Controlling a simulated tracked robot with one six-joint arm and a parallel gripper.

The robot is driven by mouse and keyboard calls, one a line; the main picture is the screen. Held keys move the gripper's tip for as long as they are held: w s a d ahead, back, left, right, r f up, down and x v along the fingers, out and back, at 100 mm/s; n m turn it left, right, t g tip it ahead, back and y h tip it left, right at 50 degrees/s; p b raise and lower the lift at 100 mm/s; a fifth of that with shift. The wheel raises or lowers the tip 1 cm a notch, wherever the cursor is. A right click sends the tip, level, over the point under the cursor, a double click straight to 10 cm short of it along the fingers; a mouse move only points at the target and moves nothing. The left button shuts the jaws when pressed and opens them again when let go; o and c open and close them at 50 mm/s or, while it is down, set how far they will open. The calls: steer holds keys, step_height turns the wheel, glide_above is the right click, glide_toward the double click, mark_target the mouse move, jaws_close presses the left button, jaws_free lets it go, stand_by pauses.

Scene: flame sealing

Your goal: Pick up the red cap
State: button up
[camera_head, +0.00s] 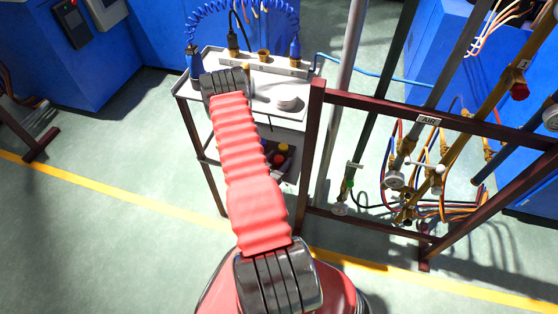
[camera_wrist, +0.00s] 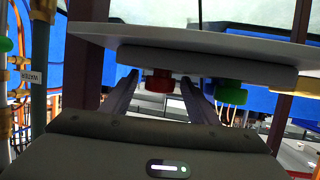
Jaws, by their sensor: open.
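In the wrist view the red cap (camera_wrist: 159,81) shows between the two fingers of my gripper (camera_wrist: 160,90), with a visible gap to each finger. My gripper is open and holds nothing. In the head view my red-sleeved arm reaches over the cart, and my gripper's fingers are hidden. How far the cap is from the fingertips is hard to tell.
A yellow item (camera_head: 283,149) is on a lower shelf. A dark red pipe frame (camera_head: 310,150) with valves and hoses stands close on the right. Open floor lies left.

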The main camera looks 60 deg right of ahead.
mark_target(279, 158)
stand_by(0.3)
steer(key=c, duration=1.1)
steer(key=shift+r, duration=0.1)
steer(key=shift+r, duration=4.9)
